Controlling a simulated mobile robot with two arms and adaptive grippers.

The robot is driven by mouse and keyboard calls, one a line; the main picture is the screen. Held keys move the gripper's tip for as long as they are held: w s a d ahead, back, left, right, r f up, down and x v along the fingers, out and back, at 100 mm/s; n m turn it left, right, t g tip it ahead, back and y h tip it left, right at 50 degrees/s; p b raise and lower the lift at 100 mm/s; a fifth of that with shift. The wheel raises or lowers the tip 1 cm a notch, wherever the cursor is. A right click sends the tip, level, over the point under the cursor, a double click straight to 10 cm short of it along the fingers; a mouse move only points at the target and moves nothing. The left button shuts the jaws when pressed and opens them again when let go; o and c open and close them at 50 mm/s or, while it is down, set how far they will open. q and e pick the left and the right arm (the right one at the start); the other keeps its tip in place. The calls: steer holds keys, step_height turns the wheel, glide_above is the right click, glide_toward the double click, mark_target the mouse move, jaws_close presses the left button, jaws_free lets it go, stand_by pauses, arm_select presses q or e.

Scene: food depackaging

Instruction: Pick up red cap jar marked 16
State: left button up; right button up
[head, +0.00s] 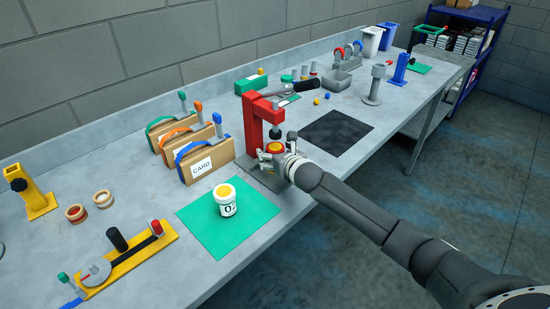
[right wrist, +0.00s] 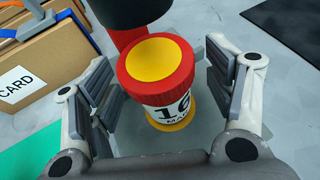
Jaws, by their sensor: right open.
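The jar marked 16 (right wrist: 168,112) is white with a red-rimmed cap that has a yellow top. It stands upright on a yellow disc on the grey base of the red press (head: 255,122), under the press's dark head. In the head view its cap (head: 275,147) shows just behind my right gripper (head: 284,162). In the right wrist view my right gripper (right wrist: 165,95) is open, with one finger on each side of the jar. Gaps show between the fingers and the jar. My left gripper is not in view.
A white jar with a yellow top (head: 226,207) stands on a green mat (head: 255,213) to the left. Card boxes with coloured straps (head: 209,163) stand behind it. A black mat (head: 336,132) lies bare to the right. A yellow fixture (head: 122,262) sits at the front left.

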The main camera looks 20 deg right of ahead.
steer(key=shift+w+f, duration=0.1)
steer(key=shift+w, duration=0.15)
steer(key=shift+c, duration=0.2)
steer(key=c, duration=1.2)
